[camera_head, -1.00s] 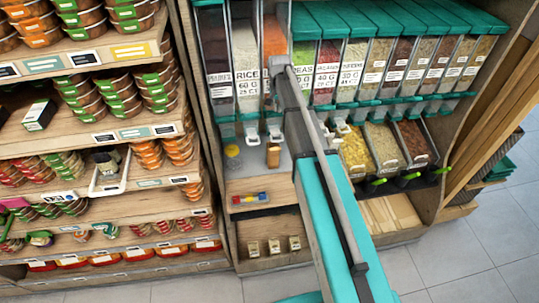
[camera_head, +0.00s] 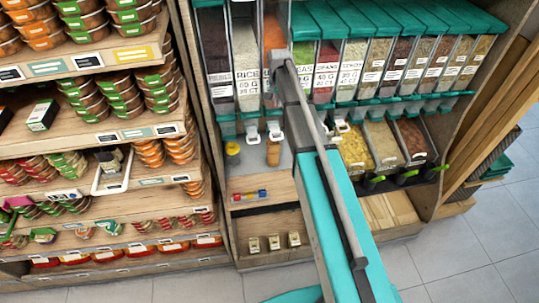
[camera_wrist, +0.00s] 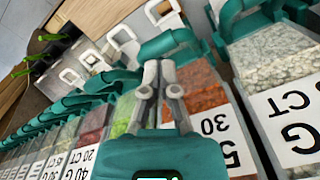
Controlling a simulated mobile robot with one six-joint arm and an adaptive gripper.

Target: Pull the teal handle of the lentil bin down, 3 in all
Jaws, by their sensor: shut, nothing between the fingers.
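The bin with orange-red lentils (camera_head: 274,32) stands in the row of clear bins, partly hidden by my arm in the head view. In the wrist view its orange contents (camera_wrist: 203,88) show beside my gripper. Its teal handle (camera_wrist: 168,43) curves just beyond my fingertips. My gripper (camera_wrist: 160,68) is shut and empty, with its fingertips close to the handle; I cannot tell if they touch it. In the head view my arm hides the fingers and the handle.
A jar with orange contents (camera_head: 273,152) and a yellow lid (camera_head: 232,147) stand on the counter below. Neighbouring bins, such as the rice bin (camera_head: 246,45), stand close on both sides.

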